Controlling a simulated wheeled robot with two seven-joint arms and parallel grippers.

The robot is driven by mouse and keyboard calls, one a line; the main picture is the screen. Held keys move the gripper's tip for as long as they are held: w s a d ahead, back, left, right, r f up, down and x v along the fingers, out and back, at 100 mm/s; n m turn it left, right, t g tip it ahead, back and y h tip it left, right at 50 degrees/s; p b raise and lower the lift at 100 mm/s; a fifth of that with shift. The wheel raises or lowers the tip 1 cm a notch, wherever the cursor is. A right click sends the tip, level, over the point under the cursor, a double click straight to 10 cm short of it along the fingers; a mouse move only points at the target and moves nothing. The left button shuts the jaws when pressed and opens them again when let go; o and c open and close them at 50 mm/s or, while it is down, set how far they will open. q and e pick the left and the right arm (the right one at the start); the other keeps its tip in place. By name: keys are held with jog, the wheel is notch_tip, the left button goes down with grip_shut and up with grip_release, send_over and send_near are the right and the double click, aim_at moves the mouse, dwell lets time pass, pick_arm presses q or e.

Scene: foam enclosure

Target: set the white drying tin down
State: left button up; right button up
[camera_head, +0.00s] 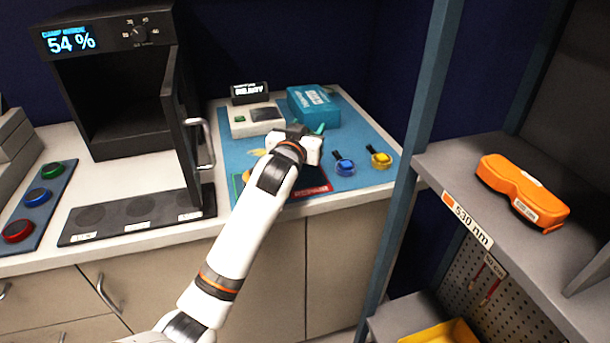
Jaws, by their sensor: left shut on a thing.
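My left arm reaches up from the bottom over the blue mat (226,118) on the counter. Its gripper (298,134) is shut, facing away from me, low over the mat in front of the small white device. My wrist covers most of what it holds, which I take to be the white drying tin; its outline cannot be told from the white gripper body. Whether it touches the mat cannot be seen. My right gripper is not in view.
A black cabinet (112,128) reading 54 % stands left, its door (184,140) open. A white device (243,121), teal box (313,106), blue item (344,166) and yellow item (379,157) are on the mat. A shelf (447,165) at right holds an orange case (522,190).

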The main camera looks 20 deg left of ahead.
aim_at(306, 172)
pick_arm(q)
notch_tip(306, 172, down, 8)
jog(key=shift+f, duration=0.25)
jog(key=o, duration=1)
jog(key=shift+f, duration=0.1)
jog(key=shift+c, duration=0.2)
jog(key=s, duration=0.8)
jog(key=s+r, duration=0.1)
jog(key=s, duration=0.3)
jog(key=shift+f, duration=0.15)
